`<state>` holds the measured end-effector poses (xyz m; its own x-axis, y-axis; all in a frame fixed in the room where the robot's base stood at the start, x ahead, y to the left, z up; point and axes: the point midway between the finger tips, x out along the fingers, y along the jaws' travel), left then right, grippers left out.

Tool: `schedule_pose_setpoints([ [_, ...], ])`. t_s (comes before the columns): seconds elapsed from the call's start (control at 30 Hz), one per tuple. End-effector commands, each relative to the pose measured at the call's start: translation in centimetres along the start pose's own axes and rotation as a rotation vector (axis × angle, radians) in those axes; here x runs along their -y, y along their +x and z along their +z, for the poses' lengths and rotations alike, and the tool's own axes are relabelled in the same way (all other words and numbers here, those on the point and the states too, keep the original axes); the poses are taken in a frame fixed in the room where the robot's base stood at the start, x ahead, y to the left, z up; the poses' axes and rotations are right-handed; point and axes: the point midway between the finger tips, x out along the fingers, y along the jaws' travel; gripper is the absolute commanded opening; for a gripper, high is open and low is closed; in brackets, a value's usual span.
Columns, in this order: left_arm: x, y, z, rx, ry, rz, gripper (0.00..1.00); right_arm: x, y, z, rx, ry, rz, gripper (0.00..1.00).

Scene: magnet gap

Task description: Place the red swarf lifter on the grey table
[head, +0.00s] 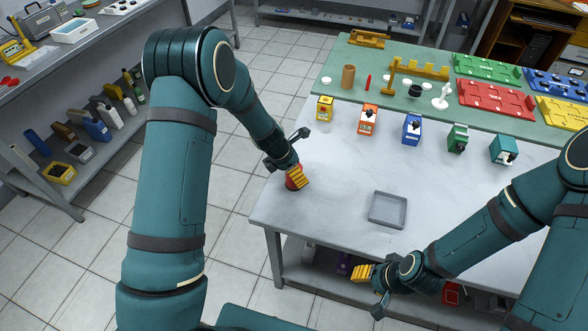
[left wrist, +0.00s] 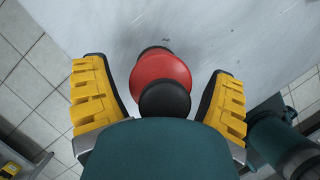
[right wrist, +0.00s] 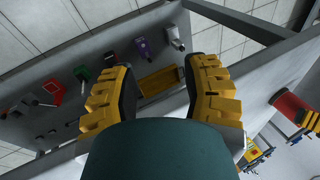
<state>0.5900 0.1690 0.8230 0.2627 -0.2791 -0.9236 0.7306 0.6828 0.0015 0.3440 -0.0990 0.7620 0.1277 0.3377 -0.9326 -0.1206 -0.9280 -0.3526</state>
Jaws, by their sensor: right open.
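The red swarf lifter (left wrist: 160,72) has a red disc body, a black knob towards my wrist and a dark base. In the head view the lifter (head: 291,183) is at the left edge of the grey table (head: 335,205), partly hidden by my left gripper (head: 299,178). In the left wrist view my left gripper (left wrist: 163,100) is open, its yellow fingers on either side of the lifter with gaps. The lifter looks upright at the table; contact underneath is hidden. My right gripper (head: 364,273) is open and empty in front of the table's front edge.
A grey tray (head: 388,210) lies on the table. Several coloured boxes, such as the blue one (head: 412,129), stand in a row along the green mat (head: 330,85). The table between lifter and tray is clear. A lower shelf (right wrist: 60,100) holds several items.

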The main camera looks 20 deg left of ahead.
Motion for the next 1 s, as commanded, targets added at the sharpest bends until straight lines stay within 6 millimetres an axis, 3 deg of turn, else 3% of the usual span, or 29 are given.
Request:
schedule_pose_setpoints([
  [0.33,0.0,-1.0,0.2,0.000,0.001,0.001,0.84,0.1,-0.4,-0.1,-0.002,0.001,0.000,0.47],
  [0.8,0.0,-10.0,0.3,0.002,0.000,0.001,0.84,1.1,-2.9,-1.2,-0.025,0.008,0.003,0.47],
  [1.0,0.0,-11.9,0.2,0.000,0.001,0.000,0.84,1.2,-3.4,-1.5,-0.032,0.010,0.003,0.47],
])
